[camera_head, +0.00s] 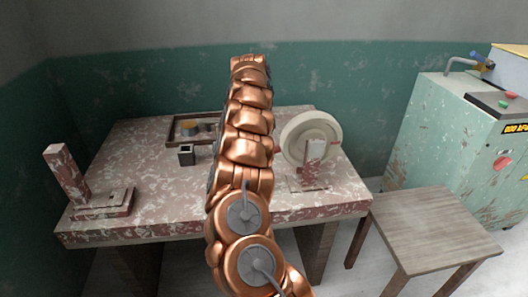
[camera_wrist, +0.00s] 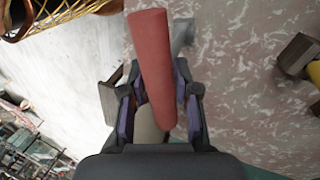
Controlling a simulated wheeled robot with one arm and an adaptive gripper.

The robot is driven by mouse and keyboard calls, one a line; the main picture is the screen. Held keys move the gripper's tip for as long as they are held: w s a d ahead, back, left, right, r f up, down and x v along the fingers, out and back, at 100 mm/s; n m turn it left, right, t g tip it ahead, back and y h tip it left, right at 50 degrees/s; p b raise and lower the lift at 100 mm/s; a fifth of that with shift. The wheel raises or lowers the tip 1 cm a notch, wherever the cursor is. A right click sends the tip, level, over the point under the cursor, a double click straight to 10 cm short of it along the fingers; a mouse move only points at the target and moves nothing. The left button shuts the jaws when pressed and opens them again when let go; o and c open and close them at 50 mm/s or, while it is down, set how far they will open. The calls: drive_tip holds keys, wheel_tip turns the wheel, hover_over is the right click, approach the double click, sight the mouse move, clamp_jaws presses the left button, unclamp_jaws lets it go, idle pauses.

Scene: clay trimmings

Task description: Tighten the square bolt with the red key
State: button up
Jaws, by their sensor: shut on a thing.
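In the wrist view a red cylindrical handle (camera_wrist: 152,60), which I take for the red key, lies between the purple-padded fingers of my gripper (camera_wrist: 158,100). My gripper is shut on it. A grey piece (camera_wrist: 183,33) shows just behind the handle; I cannot tell whether it belongs to the key. In the head view my copper arm hides the gripper and most of what it holds. I cannot make out the square bolt for certain in either view.
The worn table (camera_head: 130,150) carries a shallow tray (camera_head: 172,132), a dark hollow square block (camera_head: 186,155), an upright post (camera_head: 66,174) at left and a pale wheel (camera_head: 312,133) on a stand at right. A wooden stool (camera_head: 430,228) and green cabinet (camera_head: 430,130) stand further right.

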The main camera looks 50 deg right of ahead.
drive_tip(key=shift+s, duration=0.1)
drive_tip(key=m+p, duration=0.2)
drive_tip(key=shift+d+r+p, duration=0.1)
drive_tip(key=shift+r+p, duration=0.05)
drive_tip(key=shift+p, duration=0.15)
drive_tip(key=shift+m+t+y+p, duration=0.3)
drive_tip(key=shift+m+p, duration=0.2)
drive_tip(key=shift+m, duration=0.1)
drive_tip(key=shift+f+m, duration=0.2)
drive_tip(key=shift+m, duration=0.1)
drive_tip(key=o, duration=0.8)
drive_tip(key=shift+s+d, duration=0.1)
drive_tip(key=o, duration=1.1)
drive_tip(key=shift+c, duration=0.2)
